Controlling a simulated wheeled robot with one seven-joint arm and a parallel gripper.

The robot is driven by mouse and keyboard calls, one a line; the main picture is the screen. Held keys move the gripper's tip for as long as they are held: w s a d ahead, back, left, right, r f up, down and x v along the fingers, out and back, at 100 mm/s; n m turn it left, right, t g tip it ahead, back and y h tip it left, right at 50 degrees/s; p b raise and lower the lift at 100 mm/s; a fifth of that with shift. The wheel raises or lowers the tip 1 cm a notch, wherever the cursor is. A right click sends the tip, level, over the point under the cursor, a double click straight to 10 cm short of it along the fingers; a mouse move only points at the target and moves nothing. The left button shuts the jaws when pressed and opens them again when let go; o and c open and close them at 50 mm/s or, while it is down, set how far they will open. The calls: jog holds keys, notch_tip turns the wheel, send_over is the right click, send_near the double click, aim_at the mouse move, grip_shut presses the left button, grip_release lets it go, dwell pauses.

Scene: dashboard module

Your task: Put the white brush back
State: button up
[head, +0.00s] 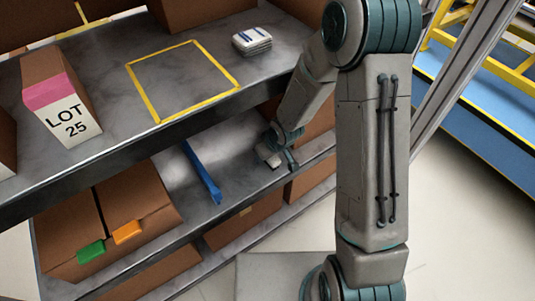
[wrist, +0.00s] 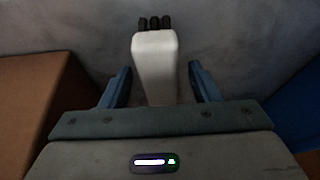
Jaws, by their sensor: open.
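The white brush (wrist: 155,65) lies on the grey lower shelf in the wrist view, its dark bristles (wrist: 154,22) at the far end. My gripper (wrist: 160,80) is open, with one blue finger on each side of the brush body and a gap on both sides. In the head view my gripper (head: 281,149) reaches in at the lower shelf (head: 238,150), under the upper board. There the arm and gripper largely hide the brush. A yellow outlined square (head: 182,78) on the upper shelf is empty.
A blue divider (head: 201,172) stands beside my gripper on the lower shelf, and a brown box (wrist: 35,100) is on its other side. The upper shelf holds a LOT 25 box (head: 62,97) and a white stack (head: 252,41). The upper shelf's front edge (head: 120,146) overhangs.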

jog(key=c, duration=1.1)
jog(key=shift+a, duration=0.1)
jog(key=shift+s+a+b, duration=0.25)
jog(key=shift+a+b, duration=0.2)
jog(key=shift+a, duration=0.3)
jog(key=shift+s+a+b, duration=0.25)
jog(key=shift+a+b, duration=0.15)
jog(key=shift+a, duration=0.3)
jog(key=o, duration=1.1)
jog(key=p+v, duration=0.5)
jog(key=v, duration=0.8)
jog(key=shift+r+p, duration=0.4)
